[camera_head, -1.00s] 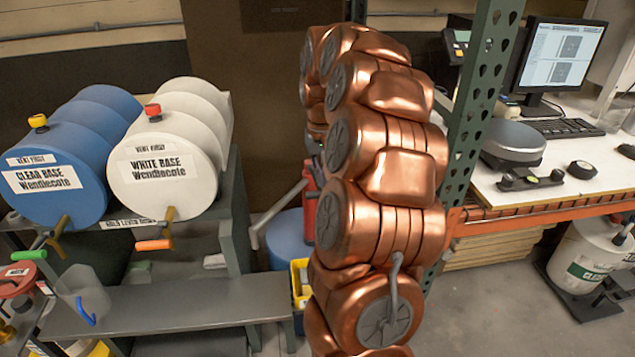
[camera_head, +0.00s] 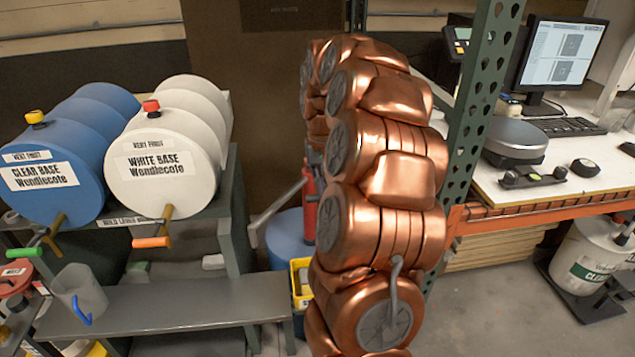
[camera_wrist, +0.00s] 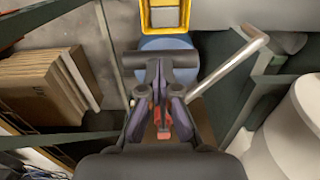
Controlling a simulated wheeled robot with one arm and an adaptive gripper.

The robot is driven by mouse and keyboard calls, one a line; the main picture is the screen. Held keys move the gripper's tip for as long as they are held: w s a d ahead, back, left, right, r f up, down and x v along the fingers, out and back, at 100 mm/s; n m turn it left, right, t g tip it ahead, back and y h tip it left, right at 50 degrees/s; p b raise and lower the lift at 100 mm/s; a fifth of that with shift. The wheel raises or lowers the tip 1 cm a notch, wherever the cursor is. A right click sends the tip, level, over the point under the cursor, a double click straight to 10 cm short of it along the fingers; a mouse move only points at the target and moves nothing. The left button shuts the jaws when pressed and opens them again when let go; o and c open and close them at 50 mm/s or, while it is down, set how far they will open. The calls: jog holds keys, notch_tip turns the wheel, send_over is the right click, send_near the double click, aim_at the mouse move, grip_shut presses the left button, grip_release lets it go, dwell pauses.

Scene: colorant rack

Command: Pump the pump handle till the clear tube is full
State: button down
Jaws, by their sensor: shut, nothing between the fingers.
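A red pump (camera_head: 310,212) stands on a blue drum (camera_head: 283,238), partly hidden behind my copper arm. A grey pipe (camera_head: 275,215) slants down to the left from it, and shows in the wrist view (camera_wrist: 225,67). In the wrist view, a dark crossbar (camera_wrist: 135,60), seemingly the pump handle, lies at the tips of my gripper (camera_wrist: 160,68). The gripper is shut with nothing between its fingers; whether it touches the bar I cannot tell. A red part of the pump (camera_wrist: 164,128) shows between the finger linkages. I cannot make out the clear tube.
A yellow bin (camera_head: 301,267) is beside the drum. At left are blue (camera_head: 40,205) and white (camera_head: 160,198) base drums and a bench (camera_head: 190,305) with a clear pitcher (camera_head: 80,290). A green post (camera_head: 475,130) and work table (camera_head: 555,195) stand at right.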

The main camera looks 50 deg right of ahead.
jog(key=shift+f+b, duration=2.85)
jog(key=shift+f, duration=2.85)
jog(key=shift+r+p, duration=2.05)
jog(key=shift+r, duration=5.6)
jog(key=shift+f, duration=0.2)
